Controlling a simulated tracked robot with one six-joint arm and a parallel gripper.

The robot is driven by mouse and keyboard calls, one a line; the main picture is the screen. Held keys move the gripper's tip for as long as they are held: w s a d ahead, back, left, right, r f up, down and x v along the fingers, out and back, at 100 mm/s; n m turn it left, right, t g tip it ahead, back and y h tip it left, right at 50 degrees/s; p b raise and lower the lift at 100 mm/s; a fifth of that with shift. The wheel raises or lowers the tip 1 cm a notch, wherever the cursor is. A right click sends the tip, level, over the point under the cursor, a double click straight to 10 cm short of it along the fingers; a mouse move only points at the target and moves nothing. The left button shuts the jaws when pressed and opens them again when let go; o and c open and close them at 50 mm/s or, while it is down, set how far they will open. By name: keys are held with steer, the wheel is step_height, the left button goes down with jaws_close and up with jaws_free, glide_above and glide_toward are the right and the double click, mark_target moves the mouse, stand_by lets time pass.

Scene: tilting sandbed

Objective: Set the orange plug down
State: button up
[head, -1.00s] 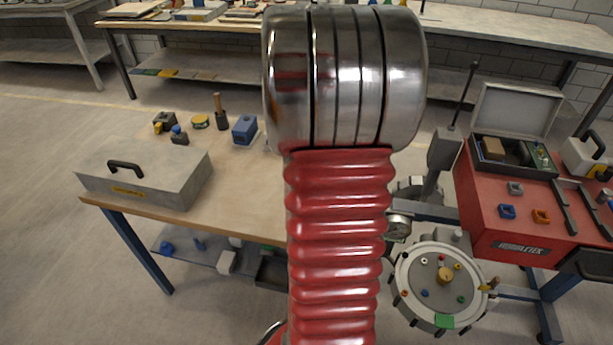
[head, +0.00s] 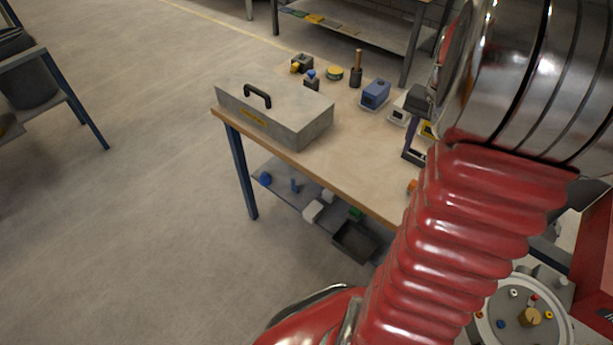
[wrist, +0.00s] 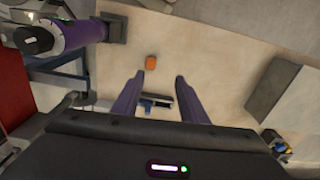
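The orange plug (wrist: 151,62) shows in the wrist view on the pale bench top, just beyond my fingertips and clear of both fingers. In the head view a small orange piece of it (head: 412,187) shows near the bench's front edge, beside my red arm, which hides part of it. My gripper (wrist: 158,78) has its two purple fingers spread apart with no plug between them. A small dark and blue thing (wrist: 155,101) shows between the fingers lower down; I cannot tell what it is. The head view does not clearly show the fingertips.
A grey toolbox (head: 275,110) fills the bench's left end. Behind it stand a wooden-handled tool (head: 357,72), a yellow-green disc (head: 334,73) and a blue block (head: 375,94). The bench middle (head: 350,150) is clear. A round grey panel (head: 485,328) is at lower right.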

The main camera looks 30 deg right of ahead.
steer(key=w+a+r+n+t+h, duration=0.1)
steer(key=w+a+r+n, duration=0.2)
steer(key=a, duration=0.6)
steer(key=a+r+n+t, duration=0.1)
steer(key=a+r+n, duration=0.25)
steer(key=a, duration=0.55)
steer(key=s+a+r+n+t, duration=0.1)
steer(key=s+a+n, duration=0.2)
steer(key=a, duration=0.5)
steer(key=s+a+r+n+t+y, duration=0.1)
steer(key=s+a+n+t, duration=0.1)
steer(key=a, duration=0.6)
steer(key=shift+s+a+r+n, duration=0.4)
steer(key=shift+s+n, duration=0.15)
steer(key=shift+s, duration=0.05)
steer(key=shift+c, duration=0.3)
